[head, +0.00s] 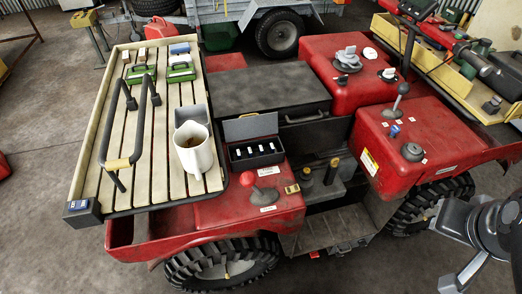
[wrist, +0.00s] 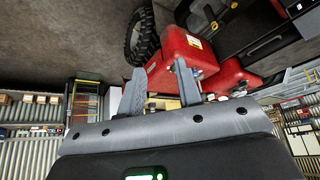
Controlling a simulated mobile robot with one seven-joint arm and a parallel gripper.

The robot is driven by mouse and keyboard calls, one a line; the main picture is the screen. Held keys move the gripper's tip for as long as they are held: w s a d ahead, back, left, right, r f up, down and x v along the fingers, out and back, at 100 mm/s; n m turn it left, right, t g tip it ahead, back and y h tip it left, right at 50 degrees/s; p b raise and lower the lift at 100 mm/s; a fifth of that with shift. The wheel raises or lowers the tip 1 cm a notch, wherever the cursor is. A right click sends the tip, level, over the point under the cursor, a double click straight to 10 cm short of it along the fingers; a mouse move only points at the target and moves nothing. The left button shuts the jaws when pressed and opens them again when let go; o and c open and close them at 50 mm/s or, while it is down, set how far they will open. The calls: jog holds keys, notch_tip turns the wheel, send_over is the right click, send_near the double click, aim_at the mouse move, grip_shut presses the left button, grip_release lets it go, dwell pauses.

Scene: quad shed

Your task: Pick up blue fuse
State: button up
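A small blue piece (head: 394,131), which looks like the blue fuse, stands on top of the red right fender (head: 432,135) in the head view. Another small blue item (head: 78,205) sits at the near left corner of the slatted rack; I cannot tell exactly what it is. My gripper (head: 442,256) is at the lower right of the head view, to the right of and nearer than the fender. In the wrist view its two fingers (wrist: 160,66) are apart with nothing held between them.
On the fender, a lever (head: 397,100) and a dark round knob (head: 412,152) stand close to the blue piece. A slatted rack (head: 150,190) holds a white jug (head: 195,150). An open black case (head: 255,150) lies nearby. A yellow-edged tray (head: 445,85) with tools is behind the fender.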

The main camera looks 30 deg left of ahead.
jog(key=shift+o, duration=0.5)
jog(key=w+a+n+y, duration=0.1)
jog(key=w+a+n, duration=0.2)
jog(key=w+a, duration=0.6)
jog(key=n+g+y, duration=0.2)
jog(key=n, duration=0.4)
send_over(261, 148)
jog(key=s+d, duration=0.2)
jog(key=d, duration=0.1)
notch_tip(261, 148, down, 22)
jog(key=shift+s+f, duration=0.1)
jog(key=shift+s, duration=0.05)
jog(key=shift+a+x, duration=0.25)
jog(key=shift+x, duration=1.35)
jog(key=shift+a+x, duration=0.25)
jog(key=shift+x, duration=1.3)
